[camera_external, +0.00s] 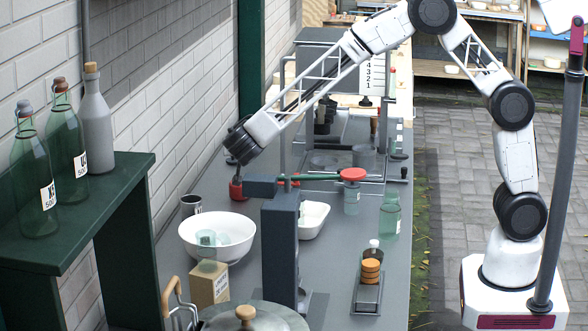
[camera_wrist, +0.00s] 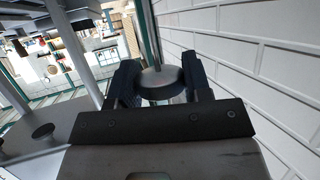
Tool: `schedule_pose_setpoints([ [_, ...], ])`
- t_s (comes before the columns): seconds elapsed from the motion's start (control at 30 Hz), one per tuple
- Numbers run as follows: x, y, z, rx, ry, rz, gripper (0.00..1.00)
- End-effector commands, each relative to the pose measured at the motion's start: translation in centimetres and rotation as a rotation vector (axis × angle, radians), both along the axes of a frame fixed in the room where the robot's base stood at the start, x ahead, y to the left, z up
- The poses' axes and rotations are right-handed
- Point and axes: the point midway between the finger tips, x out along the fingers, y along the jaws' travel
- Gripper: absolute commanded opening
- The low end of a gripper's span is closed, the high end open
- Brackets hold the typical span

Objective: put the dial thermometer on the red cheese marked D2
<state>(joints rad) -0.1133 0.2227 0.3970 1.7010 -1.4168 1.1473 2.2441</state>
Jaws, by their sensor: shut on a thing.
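My gripper (camera_external: 240,160) points down at the back left of the grey bench, near the brick wall. In the wrist view its two dark fingers (camera_wrist: 161,72) are shut on a round grey disc, which looks like the head of the dial thermometer (camera_wrist: 161,84). The thermometer's stem is hidden in the external view.
A white bowl (camera_external: 217,241) and a dark cup (camera_external: 191,205) stand just in front of the gripper. A dark upright post (camera_external: 281,250) with a green arm and red knob (camera_external: 353,174) stands to the right. Glass bottles (camera_external: 62,150) stand on the green shelf (camera_external: 85,225).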

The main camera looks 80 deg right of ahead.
Motion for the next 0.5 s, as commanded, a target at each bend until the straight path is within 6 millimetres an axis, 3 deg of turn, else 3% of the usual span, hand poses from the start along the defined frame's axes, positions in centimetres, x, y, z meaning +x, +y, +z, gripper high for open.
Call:
schedule_pose_setpoints([
  [0.2, -0.01, 0.01, -0.36, 0.000, 0.001, 0.000, 0.22],
  [0.23, -0.01, 0.00, -0.32, 0.000, 0.000, 0.000, 0.49],
  [0.37, -0.01, 0.01, -0.31, 0.000, 0.000, 0.000, 0.69],
  [0.5, -0.01, -0.01, -0.30, 0.000, 0.000, 0.000, 0.70],
])
